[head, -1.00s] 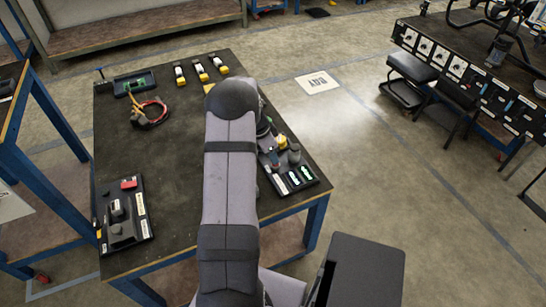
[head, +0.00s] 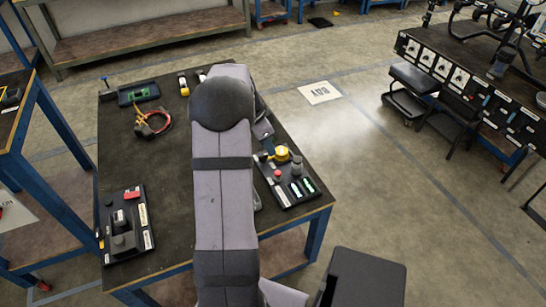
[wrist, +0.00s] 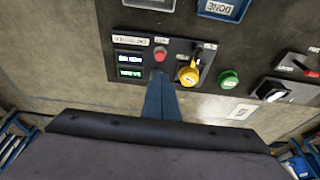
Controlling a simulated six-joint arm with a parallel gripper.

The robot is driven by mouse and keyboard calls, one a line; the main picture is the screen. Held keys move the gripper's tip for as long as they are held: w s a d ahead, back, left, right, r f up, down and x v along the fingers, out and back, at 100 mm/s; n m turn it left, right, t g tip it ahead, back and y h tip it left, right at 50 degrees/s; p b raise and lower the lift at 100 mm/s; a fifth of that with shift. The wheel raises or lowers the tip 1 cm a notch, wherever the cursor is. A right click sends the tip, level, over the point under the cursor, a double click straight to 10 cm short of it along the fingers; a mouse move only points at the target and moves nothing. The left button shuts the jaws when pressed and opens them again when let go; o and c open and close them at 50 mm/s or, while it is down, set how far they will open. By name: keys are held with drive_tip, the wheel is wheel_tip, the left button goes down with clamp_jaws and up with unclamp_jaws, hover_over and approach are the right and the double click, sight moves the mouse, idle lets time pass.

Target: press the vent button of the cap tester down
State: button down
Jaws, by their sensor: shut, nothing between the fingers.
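The cap tester is the dark panel (head: 273,187) at the right edge of the bench, with a yellow cap (head: 280,154), a small red button (head: 278,173) and green-lit strips. In the wrist view the panel (wrist: 177,50) shows the red button (wrist: 160,53) between two small lit displays (wrist: 130,65) and the yellow cap (wrist: 188,75). I cannot read which label marks the vent button. My gripper (wrist: 160,78) is shut and empty; its blue fingers appear just below the red button in the picture. Whether they touch it cannot be told.
A green knob (wrist: 228,80) stands right of the yellow cap in the wrist view. On the bench are a black panel with a red part (head: 126,225) at left, a cable coil (head: 152,122) and a green-lined tray (head: 138,94). My arm covers the bench's middle.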

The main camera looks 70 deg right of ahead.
drive_tip(key=shift+v, duration=1.1)
idle(0.3)
drive_tip(key=a+f+n+y, duration=0.2)
drive_tip(key=a+f+n, duration=0.2)
drive_tip(key=a+n, duration=0.3)
drive_tip(key=a+f+n+y, duration=0.1)
drive_tip(key=a+f+n, duration=0.3)
drive_tip(key=a+n, duration=0.25)
drive_tip(key=w+a+r+n+p, duration=0.2)
drive_tip(key=a+r+n+p, duration=0.1)
drive_tip(key=a, duration=0.8)
drive_tip(key=w+a+r+n+t+p, duration=0.1)
drive_tip(key=w+a+r+n+p, duration=0.2)
drive_tip(key=a, duration=0.9)
drive_tip(key=w+a+r+n+t+p, duration=0.1)
drive_tip(key=w+a+r+n+p, duration=0.2)
drive_tip(key=a+r+n, duration=0.4)
drive_tip(key=a+r+p, duration=0.1)
drive_tip(key=a+r, duration=0.2)
drive_tip(key=a, duration=0.2)
drive_tip(key=shift+w, duration=0.25)
